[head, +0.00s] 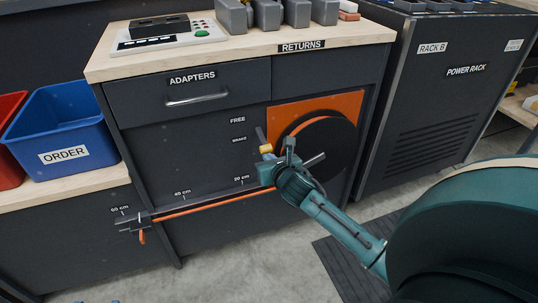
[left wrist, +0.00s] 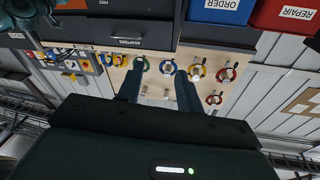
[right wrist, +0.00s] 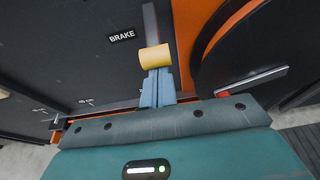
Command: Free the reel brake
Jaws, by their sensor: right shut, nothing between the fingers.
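The brake lever is a dark slotted bar with a yellow knob (head: 265,149), beside the BRAKE label on the cabinet front. The knob also shows in the right wrist view (right wrist: 154,57). My right gripper (head: 266,166) is shut and empty. Its fingertips (right wrist: 157,78) are just below the knob; I cannot tell whether they touch it. The black reel (head: 328,140) on its orange plate (head: 285,110) is partly hidden behind my right gripper. The FREE label (head: 237,120) is above BRAKE (head: 239,139). My left gripper (left wrist: 158,88) is open and empty.
An orange strap (head: 210,202) runs left along the centimetre scale to an end piece (head: 140,222) near 60 cm. The ADAPTERS drawer (head: 190,92) is shut. A blue ORDER bin (head: 62,130) stands left, the power rack (head: 440,90) right. Open floor lies in front.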

